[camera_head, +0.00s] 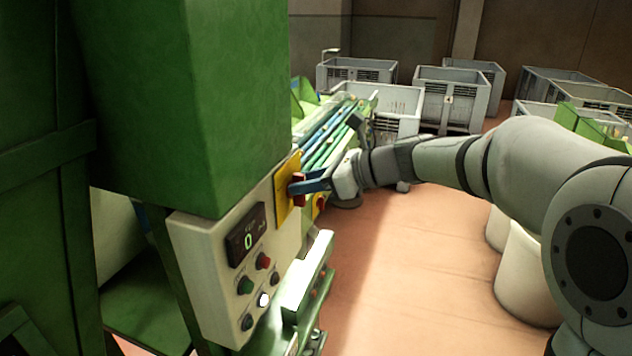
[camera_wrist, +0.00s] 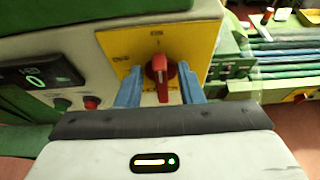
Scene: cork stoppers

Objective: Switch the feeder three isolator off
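The isolator is a red rotary handle (camera_wrist: 160,70) on a yellow plate (camera_wrist: 188,38), mounted on the pale control panel of the green machine. In the wrist view the handle points up toward a mark at the plate's top; the small lettering is hard to read. My gripper (camera_wrist: 160,92) has its two blue fingers apart, one on each side of the handle, with gaps showing. In the head view my gripper (camera_head: 306,184) is at the yellow plate (camera_head: 287,180), and its fingers partly hide the red handle (camera_head: 297,190).
A display (camera_head: 246,236) reading 0 and several buttons (camera_head: 263,261) sit on the panel beside the plate. Another red knob (camera_head: 320,203) is just beyond my gripper. Grey crates (camera_head: 450,98) stand at the back. The floor (camera_head: 400,260) right of the machine is clear.

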